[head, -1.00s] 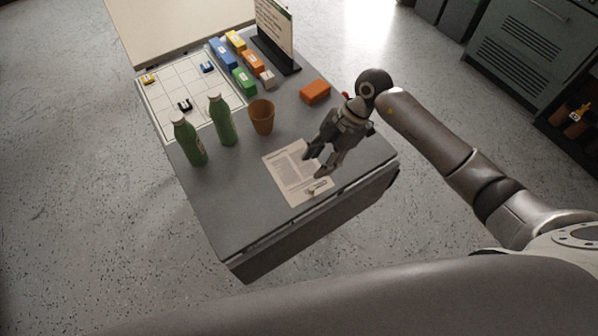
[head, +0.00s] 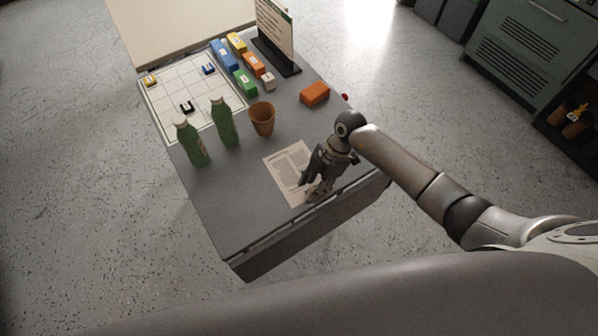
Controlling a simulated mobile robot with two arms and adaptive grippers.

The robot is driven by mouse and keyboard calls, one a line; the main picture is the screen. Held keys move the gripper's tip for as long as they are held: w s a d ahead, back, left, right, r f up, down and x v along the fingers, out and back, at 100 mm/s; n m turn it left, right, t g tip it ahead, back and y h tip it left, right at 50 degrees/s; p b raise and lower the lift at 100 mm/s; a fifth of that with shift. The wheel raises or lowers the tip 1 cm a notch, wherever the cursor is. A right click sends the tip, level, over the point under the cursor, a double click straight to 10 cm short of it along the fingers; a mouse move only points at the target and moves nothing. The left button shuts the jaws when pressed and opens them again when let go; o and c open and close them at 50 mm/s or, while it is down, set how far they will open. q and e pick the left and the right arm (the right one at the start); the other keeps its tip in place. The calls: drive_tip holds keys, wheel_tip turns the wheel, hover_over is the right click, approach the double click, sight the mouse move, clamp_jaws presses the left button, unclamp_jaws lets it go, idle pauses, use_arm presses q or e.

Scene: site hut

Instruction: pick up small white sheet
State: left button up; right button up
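The small white sheet (head: 283,168) lies flat on the grey table (head: 230,205), close to its front edge, with printed text on it. My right gripper (head: 310,192) is over the sheet's right and lower part and hides some of it. Its fingers look apart, pointing down and left near the sheet's front edge. I cannot tell whether they touch the paper. My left gripper is not in the picture.
Two green bottles (head: 191,143) (head: 222,122) and a brown cup (head: 262,119) stand behind the sheet. An orange block (head: 315,94), several coloured blocks, a white grid board (head: 170,95) and a sign stand (head: 275,38) are farther back. The table's front left is clear.

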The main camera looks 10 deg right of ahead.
drive_tip(key=shift+a+f, duration=0.1)
drive_tip(key=shift+f, duration=0.1)
clamp_jaws()
drive_tip(key=shift+r, duration=0.15)
